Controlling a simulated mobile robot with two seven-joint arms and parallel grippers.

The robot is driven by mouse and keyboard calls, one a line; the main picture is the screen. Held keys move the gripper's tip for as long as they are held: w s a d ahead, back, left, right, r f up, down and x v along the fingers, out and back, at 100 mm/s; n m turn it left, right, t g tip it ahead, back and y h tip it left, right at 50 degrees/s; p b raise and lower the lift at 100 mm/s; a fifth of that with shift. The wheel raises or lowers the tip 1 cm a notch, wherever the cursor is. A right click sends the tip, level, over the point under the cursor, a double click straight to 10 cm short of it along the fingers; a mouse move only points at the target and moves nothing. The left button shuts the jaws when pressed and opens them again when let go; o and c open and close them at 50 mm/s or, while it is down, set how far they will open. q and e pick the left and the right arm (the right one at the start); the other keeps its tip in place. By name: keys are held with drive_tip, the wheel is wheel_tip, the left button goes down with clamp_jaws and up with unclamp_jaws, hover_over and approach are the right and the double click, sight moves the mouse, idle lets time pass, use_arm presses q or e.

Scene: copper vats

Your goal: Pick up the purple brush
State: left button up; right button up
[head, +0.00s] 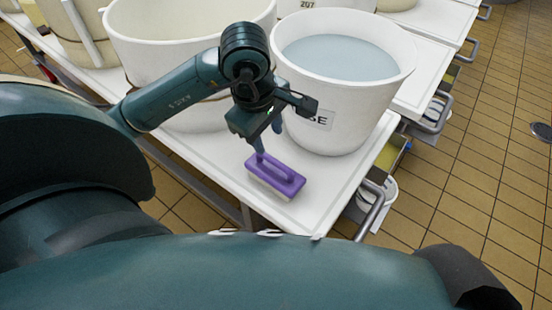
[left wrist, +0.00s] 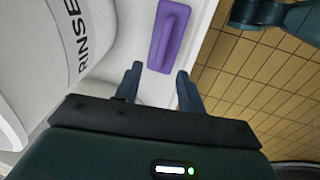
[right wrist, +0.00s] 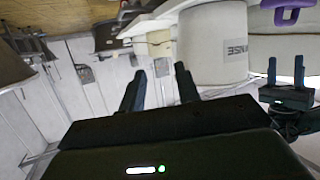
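The purple brush (head: 275,177) lies on the white table top near its front edge, handle loop up, with a pale underside. In the left wrist view the brush (left wrist: 169,38) is just beyond the fingertips, tilted slightly. My left gripper (head: 268,138) hangs over the brush's far side; its fingers (left wrist: 158,78) are apart with nothing between them. Whether a fingertip touches the brush cannot be told. My right gripper (right wrist: 158,80) is open and empty, away from the brush; part of the purple brush (right wrist: 291,12) shows at the top edge there.
A white rinse vat (head: 325,115) with pale blue liquid stands right behind the brush. A larger empty-looking vat (head: 165,60) stands to its left. The table (head: 225,165) has bare room left of the brush.

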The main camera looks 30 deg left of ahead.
use_arm(q)
drive_tip(key=f, duration=0.2)
drive_tip(key=f+b, duration=0.1)
drive_tip(key=f, duration=0.2)
drive_tip(key=w+f+b, duration=0.1)
drive_tip(key=f, duration=0.1)
drive_tip(key=shift+d+f, duration=0.2)
drive_tip(key=shift+f, duration=0.05)
drive_tip(key=shift+w+f, duration=0.15)
drive_tip(key=shift+f, duration=0.4)
use_arm(e)
drive_tip(key=shift+w+a+r+n+t+y, duration=0.15)
drive_tip(key=shift+n+t+y, duration=0.1)
drive_tip(key=shift+t, duration=0.25)
drive_tip(key=shift+w+a+f+n+t+y, duration=0.15)
drive_tip(key=shift+t+y, duration=0.1)
drive_tip(key=shift+t, duration=0.25)
use_arm(q)
drive_tip(key=shift+c, duration=0.3)
use_arm(e)
drive_tip(key=shift+r, duration=0.1)
use_arm(q)
clamp_jaws()
drive_tip(key=shift+r, duration=0.1)
